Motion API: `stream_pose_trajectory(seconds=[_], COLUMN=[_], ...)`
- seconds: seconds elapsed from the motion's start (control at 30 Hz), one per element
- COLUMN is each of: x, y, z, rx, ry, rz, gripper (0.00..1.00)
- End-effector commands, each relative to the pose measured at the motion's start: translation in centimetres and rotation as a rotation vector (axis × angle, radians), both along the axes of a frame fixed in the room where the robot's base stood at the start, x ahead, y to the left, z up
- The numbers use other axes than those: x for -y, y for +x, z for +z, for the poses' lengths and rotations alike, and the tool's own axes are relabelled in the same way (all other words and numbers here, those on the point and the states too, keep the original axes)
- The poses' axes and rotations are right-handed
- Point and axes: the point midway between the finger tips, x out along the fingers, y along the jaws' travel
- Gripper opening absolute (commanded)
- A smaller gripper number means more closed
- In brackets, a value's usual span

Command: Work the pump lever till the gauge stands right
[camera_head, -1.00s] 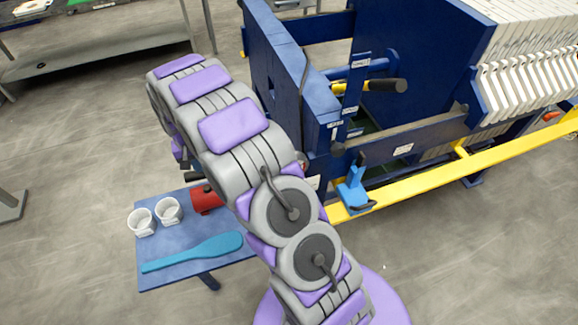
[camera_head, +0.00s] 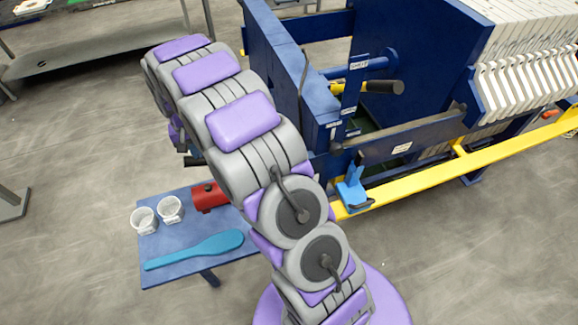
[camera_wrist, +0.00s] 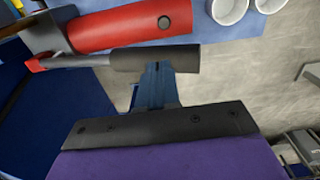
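The pump lever, a grey rod with a black grip (camera_wrist: 155,58), lies across the wrist view in front of the red pump cylinder (camera_wrist: 130,25). My gripper (camera_wrist: 157,72) has its blue-grey finger over the middle of the black grip and appears shut on it; the far finger is hidden. In the head view, the red cylinder (camera_head: 208,196) stands on the blue side table, and the tip of the black grip (camera_head: 193,160) shows above it beside my arm. My arm hides the gripper there. I cannot make out a gauge in either view.
Two white cups (camera_head: 145,220) and a teal paddle (camera_head: 195,250) lie on the blue table (camera_head: 165,268). The blue filter press (camera_head: 425,40) with white plates and a yellow rail (camera_head: 430,178) stands to the right. A grey bench is at upper left.

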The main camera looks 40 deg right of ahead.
Motion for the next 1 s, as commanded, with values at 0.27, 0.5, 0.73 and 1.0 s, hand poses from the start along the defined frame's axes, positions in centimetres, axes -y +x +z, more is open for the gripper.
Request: stream_pose_trajectory(seconds=[0.27, 0.5, 0.73, 1.0], x=[-0.4, -0.5, 0.2, 0.5], y=[0.0, 0.2, 0.0, -0.3], z=[-3.8, -4.6, -0.6, 2.0], rx=[-0.007, -0.001, 0.003, -0.003], ry=[-0.001, 0.000, 0.000, -0.001], rz=[0.000, -0.001, -0.001, 0.001], gripper=[0.00, 0.00, 0.00, 0.00])
